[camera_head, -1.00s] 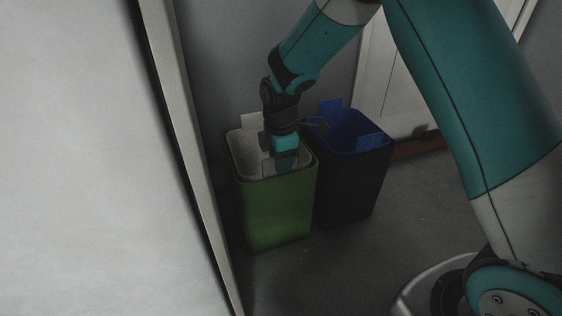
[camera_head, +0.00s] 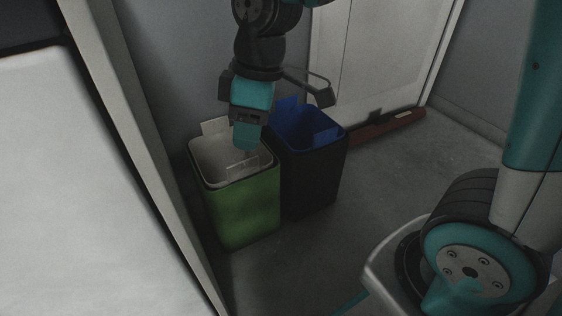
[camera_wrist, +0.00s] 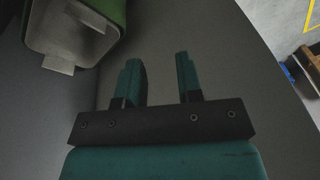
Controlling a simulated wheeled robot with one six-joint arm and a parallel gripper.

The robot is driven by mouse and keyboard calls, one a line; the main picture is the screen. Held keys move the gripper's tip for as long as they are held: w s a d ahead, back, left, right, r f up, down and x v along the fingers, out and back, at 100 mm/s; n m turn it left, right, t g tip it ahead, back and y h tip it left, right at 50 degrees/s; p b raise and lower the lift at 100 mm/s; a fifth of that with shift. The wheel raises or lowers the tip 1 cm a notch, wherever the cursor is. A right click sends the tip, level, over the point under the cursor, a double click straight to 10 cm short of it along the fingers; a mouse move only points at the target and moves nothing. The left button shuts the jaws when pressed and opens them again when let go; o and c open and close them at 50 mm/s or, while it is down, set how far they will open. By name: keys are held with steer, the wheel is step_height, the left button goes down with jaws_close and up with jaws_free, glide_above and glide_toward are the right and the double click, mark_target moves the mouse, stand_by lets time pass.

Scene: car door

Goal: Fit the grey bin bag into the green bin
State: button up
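The green bin (camera_head: 240,212) stands on the floor left of centre. The grey bin bag (camera_head: 222,152) sits inside it and lines its opening, with one pale tab raised at the back rim and one at the front. My gripper (camera_head: 245,142) is above the bin's right rear side, pointing down. In the wrist view my gripper (camera_wrist: 157,60) is open, its two teal fingers apart with nothing between them. That view also shows the green bin (camera_wrist: 119,12) at upper left, with the grey bag (camera_wrist: 78,28) in its mouth and a tab at the rim.
A dark bin with a blue bag (camera_head: 297,128) stands directly right of the green bin. A pale wall panel or door edge (camera_head: 130,120) runs down the left. A white door (camera_head: 375,65) is behind. The floor to the right (camera_head: 400,165) is clear.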

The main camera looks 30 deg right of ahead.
steer(key=s+r+m+y, duration=0.1)
steer(key=s+m, duration=0.3)
steer(key=s, duration=0.9)
steer(key=shift+a+r+m+y, duration=0.3)
steer(key=shift+a+r, duration=0.15)
steer(key=shift+r, duration=0.4)
steer(key=shift+s, duration=0.1)
step_height(320, 180, up, 48)
steer(key=p, duration=4.8)
steer(key=shift+a+f, duration=0.1)
steer(key=shift+a, duration=0.05)
